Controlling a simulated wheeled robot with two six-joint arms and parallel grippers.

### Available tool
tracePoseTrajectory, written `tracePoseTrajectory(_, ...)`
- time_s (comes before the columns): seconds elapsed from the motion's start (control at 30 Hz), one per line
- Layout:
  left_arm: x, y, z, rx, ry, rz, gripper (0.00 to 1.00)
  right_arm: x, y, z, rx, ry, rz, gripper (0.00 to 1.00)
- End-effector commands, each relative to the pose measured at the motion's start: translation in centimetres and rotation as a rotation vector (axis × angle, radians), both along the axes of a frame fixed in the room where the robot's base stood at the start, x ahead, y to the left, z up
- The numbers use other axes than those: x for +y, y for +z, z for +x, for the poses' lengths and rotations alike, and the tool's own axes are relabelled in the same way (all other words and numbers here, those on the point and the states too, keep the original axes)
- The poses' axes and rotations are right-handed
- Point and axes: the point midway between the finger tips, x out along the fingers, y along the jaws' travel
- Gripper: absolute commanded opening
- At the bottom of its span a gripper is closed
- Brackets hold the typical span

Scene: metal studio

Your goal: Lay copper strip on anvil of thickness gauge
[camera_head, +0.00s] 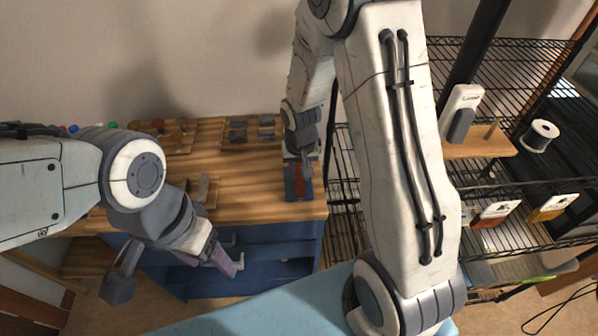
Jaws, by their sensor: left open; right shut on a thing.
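My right gripper (305,172) reaches down from above to the right end of the wooden bench. It is shut on a narrow reddish-brown strip (299,187), which looks like the copper strip. The strip is over a dark blue tray or block (290,194); I cannot tell whether it touches it. My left gripper (173,278) is open and empty, in front of the bench's blue base.
The wooden bench top (255,205) is clear between the grey device and the blue tray. Dark blocks (250,128) lie on a board at its back. A wire shelf at right holds a white-grey device (461,112) and a tape roll (539,136).

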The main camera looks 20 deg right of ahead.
Motion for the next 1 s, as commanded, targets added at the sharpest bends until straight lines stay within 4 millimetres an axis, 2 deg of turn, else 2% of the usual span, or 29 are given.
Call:
tracePoseTrajectory(0.13, 0.0, 0.4, 0.0, 0.000, 0.000, 0.000, 0.68, -0.3, -0.2, 0.8, 0.003, 0.000, 0.000, 0.00)
tracePoseTrajectory(0.4, 0.0, 1.0, 0.0, 0.000, 0.001, 0.000, 0.68, -0.3, -3.4, 0.8, 0.003, 0.000, 0.000, 0.00)
tracePoseTrajectory(0.83, 0.0, 0.3, 0.0, 0.000, 0.000, 0.000, 0.68, -0.2, -4.1, 0.9, 0.001, 0.000, 0.000, 0.00)
tracePoseTrajectory(0.87, 0.0, 0.4, 0.0, 0.000, 0.000, 0.000, 0.68, -0.3, -4.0, 0.9, 0.001, 0.000, 0.000, 0.38)
tracePoseTrajectory(0.9, 0.0, 0.5, 0.0, 0.000, 0.000, 0.000, 0.68, -0.3, -3.9, 0.9, 0.001, 0.000, 0.000, 0.53)
tracePoseTrajectory(0.93, 0.0, 0.5, 0.0, 0.000, 0.000, 0.000, 0.68, -0.3, -3.9, 0.9, 0.001, 0.000, 0.000, 0.60)
tracePoseTrajectory(1.0, 0.0, 0.5, 0.0, 0.000, 0.000, 0.000, 0.68, -0.3, -3.9, 0.9, 0.001, 0.000, 0.000, 0.60)
